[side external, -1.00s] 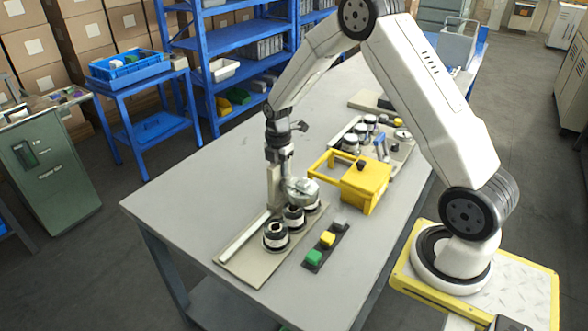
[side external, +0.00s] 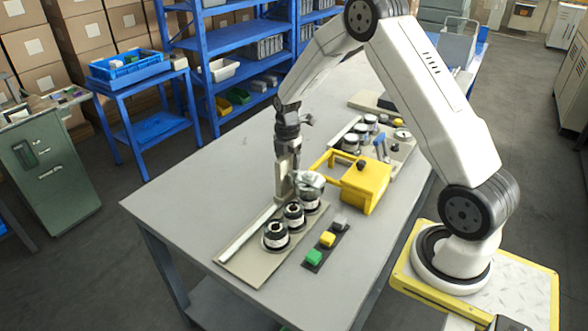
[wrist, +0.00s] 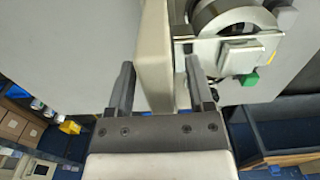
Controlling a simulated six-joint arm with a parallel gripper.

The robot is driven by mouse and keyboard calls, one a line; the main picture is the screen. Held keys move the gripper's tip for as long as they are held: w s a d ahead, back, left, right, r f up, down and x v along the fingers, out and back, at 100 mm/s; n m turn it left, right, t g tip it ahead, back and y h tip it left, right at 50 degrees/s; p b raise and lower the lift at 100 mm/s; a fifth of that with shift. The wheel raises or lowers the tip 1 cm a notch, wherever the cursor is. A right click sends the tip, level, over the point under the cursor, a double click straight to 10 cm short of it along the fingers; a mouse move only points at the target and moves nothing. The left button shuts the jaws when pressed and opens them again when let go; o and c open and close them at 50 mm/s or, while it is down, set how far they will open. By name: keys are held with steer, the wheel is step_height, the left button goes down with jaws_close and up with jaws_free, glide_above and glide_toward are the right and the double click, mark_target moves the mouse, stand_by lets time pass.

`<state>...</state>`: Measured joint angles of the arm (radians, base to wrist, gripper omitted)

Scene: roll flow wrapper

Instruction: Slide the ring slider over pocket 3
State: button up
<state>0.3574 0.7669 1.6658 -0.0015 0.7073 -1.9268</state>
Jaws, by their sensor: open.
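The ring slider (side external: 310,182) is a metallic ring on an upright beige handle plate (side external: 283,182). It stands at the far end of the near fixture's pale rail (side external: 248,231), at the farthest of the dark-and-white rolls (side external: 310,203). Exact centring over that pocket cannot be told. My gripper (side external: 287,160) is at the handle plate. In the wrist view my gripper (wrist: 160,68) is open, with one finger on each side of the beige plate and a visible gap at each. The ring (wrist: 222,14) shows at upper right with its bracket. No pocket numbers are readable.
A yellow box with a frame handle (side external: 364,186) stands close right of the slider. A button strip with green, yellow and grey buttons (side external: 327,240) lies in front. Another fixture (side external: 398,150) with rolls sits farther back. The table's left side is clear.

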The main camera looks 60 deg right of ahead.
steer(key=shift+r, duration=0.1)
steer(key=shift+r, duration=3.85)
steer(key=shift+s+a+r+m, duration=0.1)
steer(key=shift+s+a+m, duration=0.15)
steer(key=shift+a+m, duration=0.25)
steer(key=s+a+m+t, duration=0.2)
steer(key=s+a+m, duration=1.4)
steer(key=s+m, duration=0.1)
steer(key=shift+r+t, duration=0.15)
steer(key=shift+t, duration=0.15)
steer(key=shift+w, duration=0.1)
